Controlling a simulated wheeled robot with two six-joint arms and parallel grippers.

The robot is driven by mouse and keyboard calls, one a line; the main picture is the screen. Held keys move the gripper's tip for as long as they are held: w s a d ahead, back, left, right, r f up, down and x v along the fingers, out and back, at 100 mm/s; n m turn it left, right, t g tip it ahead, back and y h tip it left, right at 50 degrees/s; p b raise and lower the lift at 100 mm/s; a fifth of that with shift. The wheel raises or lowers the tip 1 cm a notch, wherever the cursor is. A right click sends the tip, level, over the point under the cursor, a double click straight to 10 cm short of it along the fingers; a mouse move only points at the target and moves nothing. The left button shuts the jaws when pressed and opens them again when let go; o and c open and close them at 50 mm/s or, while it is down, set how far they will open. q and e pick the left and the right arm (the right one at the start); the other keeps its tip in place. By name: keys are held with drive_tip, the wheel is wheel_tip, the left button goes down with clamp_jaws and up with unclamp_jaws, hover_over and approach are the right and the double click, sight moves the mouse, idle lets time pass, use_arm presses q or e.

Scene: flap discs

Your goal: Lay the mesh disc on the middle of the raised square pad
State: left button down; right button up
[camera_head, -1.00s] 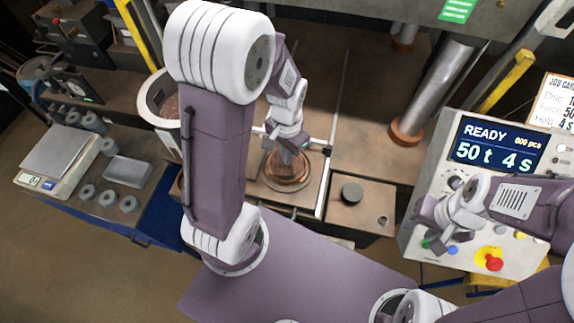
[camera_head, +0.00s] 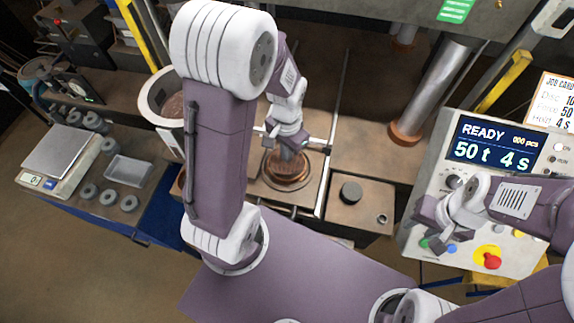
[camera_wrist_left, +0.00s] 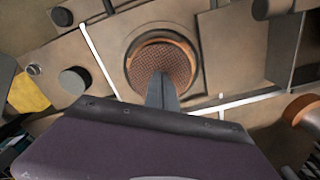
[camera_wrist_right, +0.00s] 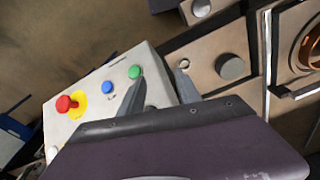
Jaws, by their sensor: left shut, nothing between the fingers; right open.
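A brown mesh disc (camera_wrist_left: 165,62) lies in a round, copper-rimmed recess (camera_wrist_left: 194,62) on a square tan plate (camera_wrist_left: 222,45). I cannot tell whether this plate is the raised square pad. The disc looks roughly centred in the recess, its near part hidden behind my fingers. In the head view the recess (camera_head: 304,166) is partly covered by my left gripper (camera_head: 287,153). My left gripper (camera_wrist_left: 161,80) is shut and empty, its fingers pointing down over the disc; I cannot tell whether they touch it. My right gripper (camera_wrist_right: 160,80) is open and empty beside the control panel.
A tan block (camera_head: 375,208) with a dark cylinder (camera_head: 350,192) and small ring stands right of the plate. Steel columns (camera_head: 440,85) rise behind. The control panel (camera_head: 520,215) reads READY. A side bench at left holds a scale (camera_head: 58,150), several grey rings and a tray (camera_head: 130,170).

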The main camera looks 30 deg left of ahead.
use_arm(q)
drive_tip(key=shift+w, duration=0.1)
drive_tip(key=shift+w+a+r+p, duration=0.1)
drive_tip(key=shift+w+r+p, duration=0.05)
drive_tip(key=shift+r+p, duration=0.45)
wheel_tip(320, 180, up, 6)
drive_tip(key=p, duration=0.5)
drive_tip(key=shift+f+p, duration=0.1)
drive_tip(key=shift+p, duration=0.25)
drive_tip(key=shift+f, duration=0.1)
